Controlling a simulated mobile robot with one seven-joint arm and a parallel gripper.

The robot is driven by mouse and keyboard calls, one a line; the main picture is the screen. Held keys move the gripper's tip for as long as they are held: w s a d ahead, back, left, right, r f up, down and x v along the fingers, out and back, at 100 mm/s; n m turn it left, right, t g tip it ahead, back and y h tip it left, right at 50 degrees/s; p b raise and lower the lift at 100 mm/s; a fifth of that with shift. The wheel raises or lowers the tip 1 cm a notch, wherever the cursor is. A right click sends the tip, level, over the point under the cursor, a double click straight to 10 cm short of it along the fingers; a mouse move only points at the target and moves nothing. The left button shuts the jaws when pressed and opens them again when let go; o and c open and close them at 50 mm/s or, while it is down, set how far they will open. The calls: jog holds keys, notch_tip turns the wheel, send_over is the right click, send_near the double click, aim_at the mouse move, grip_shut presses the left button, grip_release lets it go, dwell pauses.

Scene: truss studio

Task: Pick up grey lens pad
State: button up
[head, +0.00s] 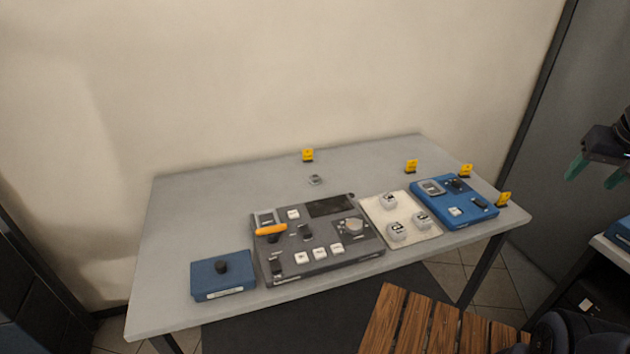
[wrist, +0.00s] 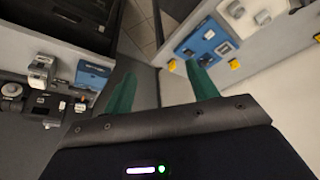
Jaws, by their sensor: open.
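A small grey pad (head: 316,180), which looks like the grey lens pad, lies flat on the grey table (head: 200,190) behind the dark control panel. It is too small for its details to show. My gripper (head: 594,174) is at the right edge of the head view, off the table's right end and far from the pad. Its two green fingers are apart with nothing between them. They also show in the wrist view (wrist: 161,78), where I cannot make out the pad.
The dark control panel (head: 328,262) carries an orange handle (head: 271,230). A blue box (head: 222,275) is left of it; a white tray (head: 378,213) with grey knobbed blocks and a blue panel (head: 470,206) are right. The table's left rear is clear.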

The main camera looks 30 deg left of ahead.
jog(key=w+a+r+n+g, duration=0.2)
jog(key=w+a+n, duration=0.3)
jog(key=w+a, duration=1.7)
jog(key=w+a+f+n+g, duration=0.1)
jog(key=w+a+f, duration=0.2)
jog(key=a, duration=0.6)
jog(key=w+a+f+n, duration=0.1)
jog(key=w+a+f, duration=0.15)
jog(key=a, duration=0.75)
jog(key=n+g, duration=0.1)
jog(key=n, duration=0.3)
send_over(314, 176)
notch_tip(314, 176, down, 22)
jog(key=r, duration=0.1)
jog(key=f, duration=0.4)
jog(key=shift+w+d+f, duration=0.1)
jog(key=shift+d+f, duration=0.2)
jog(key=shift+f, duration=0.05)
jog(key=shift+a+f, duration=0.15)
jog(key=shift+f, duration=1.3)
jog(key=shift+a+f, duration=0.15)
jog(key=shift+f, duration=1.3)
jog(key=c, duration=1.1)
